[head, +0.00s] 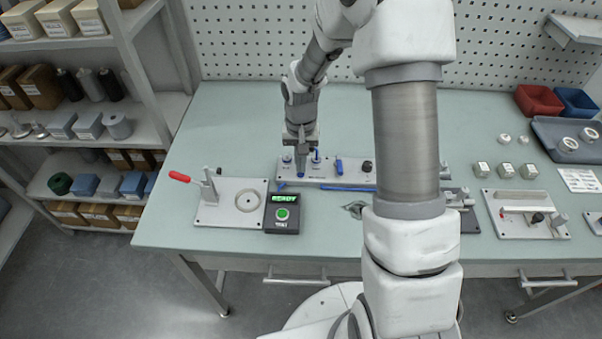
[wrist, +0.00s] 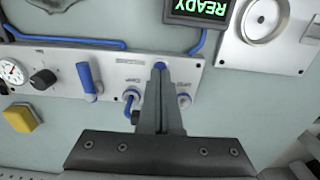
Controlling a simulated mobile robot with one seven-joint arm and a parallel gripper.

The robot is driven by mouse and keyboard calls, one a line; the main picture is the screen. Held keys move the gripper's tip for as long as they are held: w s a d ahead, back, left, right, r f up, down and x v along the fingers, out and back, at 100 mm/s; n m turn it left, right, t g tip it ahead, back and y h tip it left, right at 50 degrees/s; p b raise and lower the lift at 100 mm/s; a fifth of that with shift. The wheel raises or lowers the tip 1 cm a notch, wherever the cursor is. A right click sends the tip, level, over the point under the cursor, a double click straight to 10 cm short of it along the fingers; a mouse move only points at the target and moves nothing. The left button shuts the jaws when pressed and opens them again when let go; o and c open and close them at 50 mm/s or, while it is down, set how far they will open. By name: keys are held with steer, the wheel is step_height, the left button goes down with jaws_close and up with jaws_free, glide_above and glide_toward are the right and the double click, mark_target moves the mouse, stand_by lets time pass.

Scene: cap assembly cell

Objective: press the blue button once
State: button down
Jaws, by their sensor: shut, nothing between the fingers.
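A grey panel (head: 325,171) lies on the bench, left of the middle in the head view; it also crosses the upper part of the wrist view (wrist: 60,70). A small round blue button (wrist: 160,66) shows on the panel right at my fingertips in the wrist view. My gripper (head: 301,172) points down over the left half of the panel, its fingers together and empty; the fingers (wrist: 160,75) partly cover the button. I cannot tell whether they touch it. In the head view the gripper hides most of that spot.
A black box (head: 282,213) with a green READY display sits in front. A red-handled clamp plate (head: 228,205) is to the left.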

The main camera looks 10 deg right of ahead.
steer(key=shift+f+b, duration=0.55)
steer(key=shift+f, duration=0.25)
steer(key=shift+r+p, duration=2.35)
steer(key=shift+r, duration=1.2)
steer(key=shift+r, duration=0.1)
steer(key=s+r+n+t, duration=0.1)
steer(key=s+r, duration=0.3)
steer(key=r, duration=0.5)
steer(key=s+r+n+t, duration=0.15)
steer(key=s+r, duration=0.25)
steer(key=r, duration=0.4)
steer(key=s+r+t, duration=0.1)
steer(key=s+r, duration=0.3)
steer(key=s, duration=0.3)
steer(key=s+r+t, duration=0.2)
steer(key=s+r, duration=0.2)
steer(key=s, duration=0.3)
steer(key=shift+n, duration=0.45)
